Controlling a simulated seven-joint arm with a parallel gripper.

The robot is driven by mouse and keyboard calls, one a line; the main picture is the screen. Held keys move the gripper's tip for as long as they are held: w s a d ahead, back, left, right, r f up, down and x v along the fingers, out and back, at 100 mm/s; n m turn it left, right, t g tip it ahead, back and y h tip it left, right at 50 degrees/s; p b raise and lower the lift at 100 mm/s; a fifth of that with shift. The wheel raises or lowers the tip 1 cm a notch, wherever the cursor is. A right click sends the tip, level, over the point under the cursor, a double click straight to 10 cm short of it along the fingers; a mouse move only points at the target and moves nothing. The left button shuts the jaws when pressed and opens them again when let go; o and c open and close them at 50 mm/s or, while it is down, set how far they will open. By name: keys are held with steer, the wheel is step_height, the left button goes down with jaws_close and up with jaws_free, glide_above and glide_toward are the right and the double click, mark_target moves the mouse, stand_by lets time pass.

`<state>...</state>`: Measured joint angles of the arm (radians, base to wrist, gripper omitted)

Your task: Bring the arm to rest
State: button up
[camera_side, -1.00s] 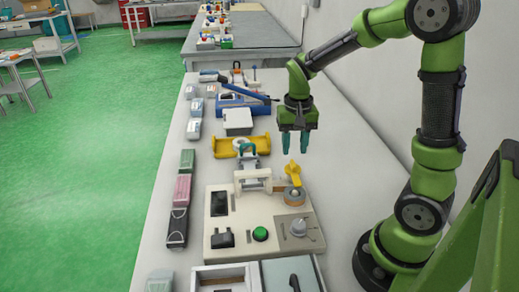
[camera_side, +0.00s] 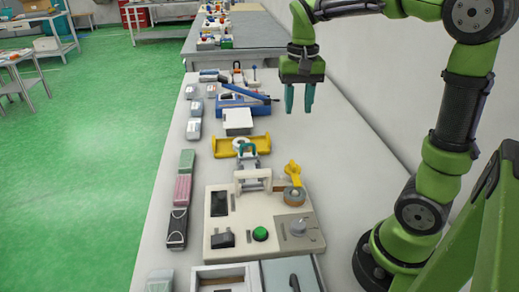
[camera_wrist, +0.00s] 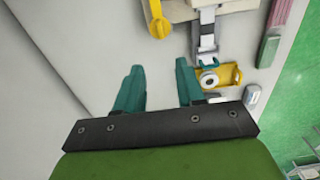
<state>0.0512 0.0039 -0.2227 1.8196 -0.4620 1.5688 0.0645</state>
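My gripper (camera_side: 299,97) hangs in the air above the right part of the white workbench (camera_side: 345,165), fingers pointing down. Its two teal fingers stand apart with nothing between them. They also show apart and empty in the wrist view (camera_wrist: 160,85). The beige machine (camera_side: 272,205) with a green button (camera_side: 260,233) and a grey knob (camera_side: 298,228) sits on the bench below and nearer the camera. My arm is bent, its wrist well clear of everything on the bench.
A yellow holder (camera_side: 222,148) and a blue device (camera_side: 235,108) stand behind the machine. Pink (camera_side: 182,188), black (camera_side: 177,228) and green (camera_side: 187,160) packs line the left edge. A yellow lever (camera_side: 293,172) rises from the machine. The bench's right side is clear; a wall borders it.

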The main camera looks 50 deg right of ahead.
steer(key=s+a+n+t+y, duration=0.2)
steer(key=s+a+n+t, duration=0.3)
steer(key=a, duration=0.7)
steer(key=s+t, duration=0.2)
steer(key=s, duration=0.1)
steer(key=shift+s+a, duration=0.2)
steer(key=shift+s, duration=0.2)
stand_by(0.5)
